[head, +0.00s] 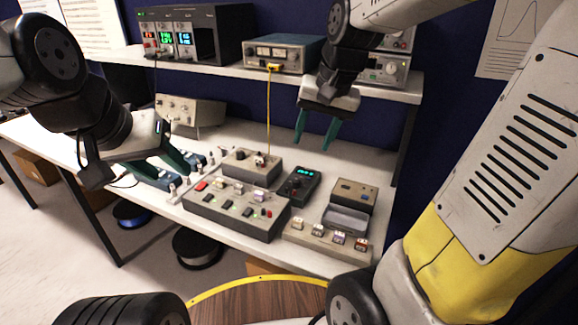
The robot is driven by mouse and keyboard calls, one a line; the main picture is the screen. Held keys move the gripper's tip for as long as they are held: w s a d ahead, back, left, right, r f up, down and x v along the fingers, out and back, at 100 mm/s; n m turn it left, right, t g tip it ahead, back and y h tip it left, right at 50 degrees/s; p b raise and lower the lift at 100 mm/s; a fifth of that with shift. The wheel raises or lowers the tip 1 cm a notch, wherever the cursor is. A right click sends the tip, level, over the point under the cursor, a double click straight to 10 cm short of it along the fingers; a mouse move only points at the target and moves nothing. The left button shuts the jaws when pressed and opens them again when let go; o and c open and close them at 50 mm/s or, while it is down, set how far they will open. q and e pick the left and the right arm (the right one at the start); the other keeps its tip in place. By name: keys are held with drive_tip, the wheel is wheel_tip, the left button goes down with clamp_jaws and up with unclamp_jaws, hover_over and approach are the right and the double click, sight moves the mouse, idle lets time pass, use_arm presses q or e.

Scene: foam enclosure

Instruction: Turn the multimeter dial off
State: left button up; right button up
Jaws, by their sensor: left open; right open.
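The multimeter (300,186) is a dark handheld unit with a lit cyan display. It lies on the white bench, right of the middle, and its dial (294,190) shows small below the display. The dial's setting is too small to read. My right gripper (314,144) is open and empty, with its teal fingers pointing down above and behind the multimeter, apart from it. My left gripper (182,174) is open over the left part of the bench, with its fingers pointing right, well left of the multimeter.
A grey control box (236,208) with buttons stands left of the multimeter, and a smaller box (250,163) behind it. A grey unit with several coloured switches (326,240) is at the right. A shelf (235,72) with instruments runs above; a yellow cable (268,110) hangs from it.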

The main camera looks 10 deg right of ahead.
sight(296, 180)
drive_tip(key=w+f+m+g, duration=0.1)
drive_tip(key=w+f, duration=0.3)
drive_tip(key=w+a+f+m+g+h, duration=0.1)
drive_tip(key=w+f, duration=0.2)
drive_tip(key=w, duration=0.1)
drive_tip(key=w+f+m+g+h, duration=0.1)
drive_tip(key=w+f, duration=0.3)
drive_tip(key=shift+a+f+m, duration=0.2)
drive_tip(key=shift+f+m, duration=0.1)
drive_tip(key=shift+m, duration=0.1)
drive_tip(key=shift+w+f, duration=0.1)
drive_tip(key=shift+f, duration=0.15)
wheel_tip(296, 180, down, 8)
drive_tip(key=shift+r, duration=0.2)
clamp_jaws()
